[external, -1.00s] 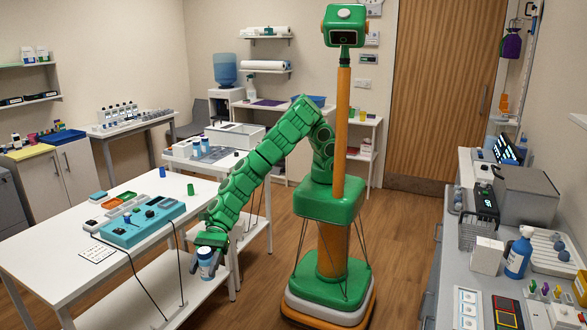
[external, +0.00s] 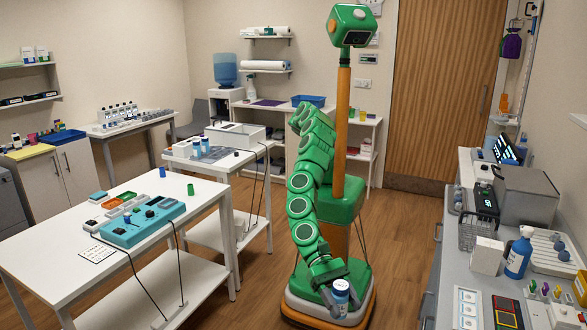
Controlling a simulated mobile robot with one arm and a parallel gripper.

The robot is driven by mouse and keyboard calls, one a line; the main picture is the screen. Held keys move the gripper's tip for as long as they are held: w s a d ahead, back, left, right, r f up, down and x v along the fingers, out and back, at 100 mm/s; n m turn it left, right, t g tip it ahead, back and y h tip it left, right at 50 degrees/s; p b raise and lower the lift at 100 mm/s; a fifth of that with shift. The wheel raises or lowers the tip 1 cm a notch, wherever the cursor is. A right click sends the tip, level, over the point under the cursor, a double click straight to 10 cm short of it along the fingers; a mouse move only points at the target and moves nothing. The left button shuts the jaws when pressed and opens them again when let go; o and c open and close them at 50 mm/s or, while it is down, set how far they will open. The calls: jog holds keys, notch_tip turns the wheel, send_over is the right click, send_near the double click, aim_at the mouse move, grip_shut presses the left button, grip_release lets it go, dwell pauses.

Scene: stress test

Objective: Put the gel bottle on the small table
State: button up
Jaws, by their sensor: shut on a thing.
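My gripper (external: 338,286) is at the lower middle of the external view, low in front of my base. It is shut on the gel bottle (external: 341,300), a small white and blue bottle with a blue cap. The bottle is held upright, clear of any table. A smaller white table (external: 223,168), probably the small table, stands behind the large one, up and left of my gripper.
A large white table (external: 45,262) at left carries a blue device (external: 143,220) with hanging cables, and small cups. A grey counter (external: 460,290) at right holds a spray bottle (external: 519,254) and machines. Wood floor (external: 255,300) lies open between the tables and my base.

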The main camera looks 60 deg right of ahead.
jog(key=s+d+r+n+g+h, duration=0.15)
jog(key=s+d, duration=0.25)
jog(key=s, duration=0.4)
jog(key=s+d+r+n+h, duration=0.15)
jog(key=s+d, duration=0.25)
jog(key=s, duration=0.5)
jog(key=s+d+r+n+g+h, duration=0.15)
jog(key=s+d, duration=0.25)
jog(key=s, duration=0.4)
jog(key=s+d+r+n+h, duration=0.2)
jog(key=s+d+r, duration=0.1)
jog(key=s+d, duration=0.55)
jog(key=s+d+r+n+h, duration=0.15)
jog(key=s+d+r, duration=0.25)
jog(key=s+d, duration=0.45)
jog(key=shift+h, duration=0.3)
jog(key=shift+s+a+f, duration=0.15)
jog(key=shift+a+f, duration=0.05)
jog(key=shift+f, duration=2)
jog(key=shift+s+a+f, duration=0.1)
jog(key=shift+a+f, duration=0.05)
jog(key=shift+f, duration=2.05)
jog(key=shift+s+a+f, duration=0.15)
jog(key=shift+a+f, duration=0.05)
jog(key=shift+f, duration=2)
jog(key=shift+f, duration=0.1)
jog(key=o, duration=1.2)
jog(key=shift+w+d+r, duration=0.15)
jog(key=shift+w+r, duration=0.1)
jog(key=shift+w, duration=0.05)
